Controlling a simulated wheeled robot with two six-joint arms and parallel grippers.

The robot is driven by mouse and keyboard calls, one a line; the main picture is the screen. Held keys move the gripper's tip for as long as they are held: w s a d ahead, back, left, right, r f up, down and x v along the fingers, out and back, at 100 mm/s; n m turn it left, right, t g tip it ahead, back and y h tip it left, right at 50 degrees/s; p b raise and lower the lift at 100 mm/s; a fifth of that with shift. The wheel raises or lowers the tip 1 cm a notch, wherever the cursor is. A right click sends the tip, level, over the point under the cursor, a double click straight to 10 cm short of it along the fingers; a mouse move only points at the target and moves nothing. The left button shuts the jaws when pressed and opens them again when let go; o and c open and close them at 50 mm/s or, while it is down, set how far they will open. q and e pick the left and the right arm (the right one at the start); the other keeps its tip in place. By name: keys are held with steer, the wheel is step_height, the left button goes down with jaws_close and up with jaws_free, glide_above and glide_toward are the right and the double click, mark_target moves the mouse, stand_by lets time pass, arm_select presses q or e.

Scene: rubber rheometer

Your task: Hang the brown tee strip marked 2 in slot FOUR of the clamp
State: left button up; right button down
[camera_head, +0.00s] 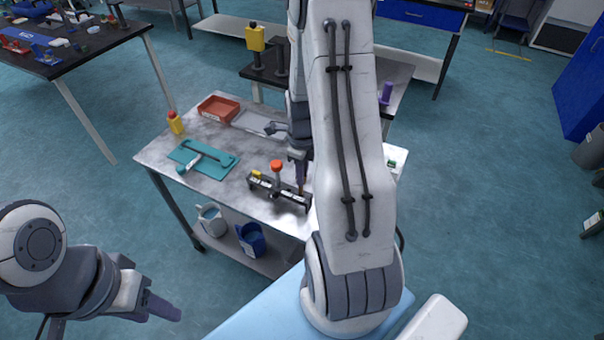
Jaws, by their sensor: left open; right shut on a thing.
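The clamp (264,186) is a dark bar with pale labels and an orange knob, on the metal-topped table. A yellow piece sits at its left end. My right gripper (300,180) points down over the right part of the clamp, partly hidden by my own arm. It is shut on a small brown piece, seemingly the brown tee strip (301,189), close above or at the clamp. The strip's mark and the slot numbers are too small to read, and I cannot tell whether it touches a slot. My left gripper (157,309) is open and empty at the lower left, away from the table.
A teal tool or mat (215,170), a red tray (218,109), a grey tray (258,122) and a yellow bottle (176,124) stand on the table. Blue (250,239) and white (211,218) containers sit on the shelf below. My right arm hides the table's right side.

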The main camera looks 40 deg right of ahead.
mark_target(302, 188)
steer(key=shift+f, duration=0.15)
steer(key=shift+f+b, duration=2.15)
steer(key=shift+f, duration=0.65)
steer(key=c, duration=0.8)
jaws_free()
steer(key=shift+c, duration=0.2)
step_height(302, 188, up, 6)
steer(key=p, duration=0.5)
steer(key=shift+r, duration=0.15)
